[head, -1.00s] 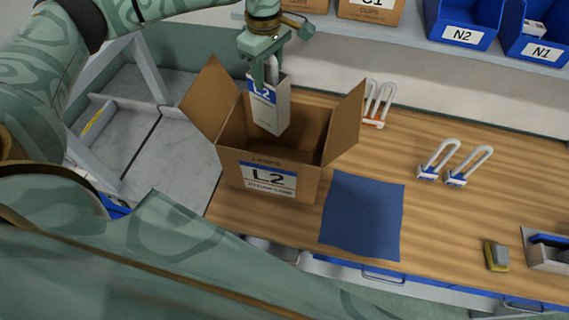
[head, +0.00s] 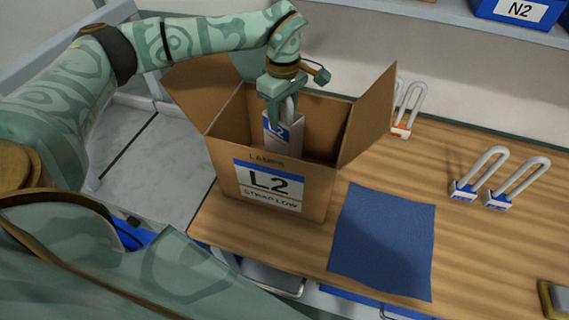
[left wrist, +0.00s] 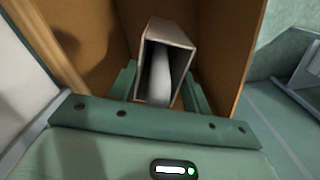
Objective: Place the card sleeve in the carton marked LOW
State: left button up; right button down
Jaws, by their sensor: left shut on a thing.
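The card sleeve (head: 284,134) is white with a blue L2 band. A white lamp tube shows inside its open top in the left wrist view (left wrist: 163,72). My left gripper (head: 279,104) is shut on the sleeve and holds it upright inside the open carton (head: 232,168). The carton's front label reads LAMPS, L2 and STRAP LOW. The sleeve's lower end is hidden behind the carton's front wall, so I cannot tell whether it touches the floor. My right gripper is not in view.
A blue cloth mat (head: 384,240) lies right of the carton on the wooden bench (head: 470,235). A lamp with an orange base (head: 402,131) and two with blue bases (head: 463,190) stand to the right. The carton's flaps stand open. A blue N2 bin (head: 512,12) is on the shelf.

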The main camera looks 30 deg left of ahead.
aim_at(283, 104)
pick_arm(q)
notch_tip(283, 104, down, 9)
jog(key=shift+r+b, duration=0.15)
jog(key=shift+b, duration=0.15)
jog(key=shift+s, duration=0.1)
jog(key=o, duration=1.3)
notch_tip(283, 104, up, 12)
jog(key=shift+r+p, duration=0.1)
jog(key=shift+p, duration=0.4)
